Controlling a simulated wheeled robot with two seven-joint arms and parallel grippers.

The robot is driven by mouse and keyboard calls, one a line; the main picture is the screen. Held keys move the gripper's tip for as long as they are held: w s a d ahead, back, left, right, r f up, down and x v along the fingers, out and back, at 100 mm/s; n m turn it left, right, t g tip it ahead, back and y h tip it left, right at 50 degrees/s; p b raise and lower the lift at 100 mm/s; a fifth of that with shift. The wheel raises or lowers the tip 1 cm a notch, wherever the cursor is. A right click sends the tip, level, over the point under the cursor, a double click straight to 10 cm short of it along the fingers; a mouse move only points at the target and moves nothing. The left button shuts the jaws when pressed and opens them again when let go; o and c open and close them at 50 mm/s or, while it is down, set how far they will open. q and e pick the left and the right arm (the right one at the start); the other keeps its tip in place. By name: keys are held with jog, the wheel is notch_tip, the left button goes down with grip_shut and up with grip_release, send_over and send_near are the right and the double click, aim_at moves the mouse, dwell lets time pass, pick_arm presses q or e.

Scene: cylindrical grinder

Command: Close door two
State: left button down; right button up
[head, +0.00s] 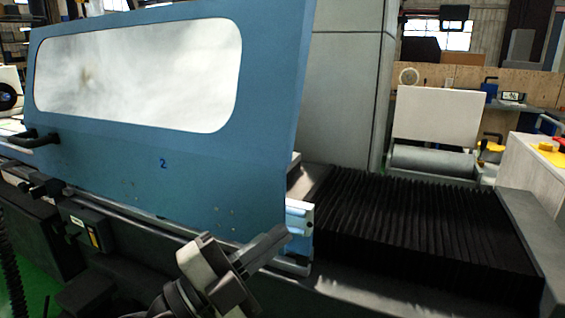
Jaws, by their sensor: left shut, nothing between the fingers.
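Door two (205,170) is a large blue panel with a pale window and a "2" painted on it. It fills the left and middle of the head view and leans slightly. Its black handle (35,140) is at the far left, low on the panel. My left gripper (277,240) comes in from the bottom, shut and empty. Its fingertips are close to the door's lower right corner, by the rail; I cannot tell whether they touch. My right gripper is not in view.
A black bellows cover (425,225) lies open to view right of the door. A tall grey housing (345,75) stands behind. A blue and white bracket (300,225) sits beside the door's lower right corner. A white cabinet (530,175) with a yellow-red button is at the far right.

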aim_at(283, 171)
pick_arm(q)
jog(key=w+a+r+m+y+p, duration=0.1)
jog(key=w+a+r+m+y, duration=0.1)
jog(key=w+r+y, duration=0.3)
jog(key=w+a+f+p+x, duration=0.1)
jog(key=p+x, duration=0.1)
jog(key=x, duration=0.9)
jog(key=a, duration=0.3)
jog(key=shift+w+a+f+y+p, duration=0.25)
jog(key=shift+a+f+y+p, duration=0.05)
jog(key=shift+f+p, duration=0.05)
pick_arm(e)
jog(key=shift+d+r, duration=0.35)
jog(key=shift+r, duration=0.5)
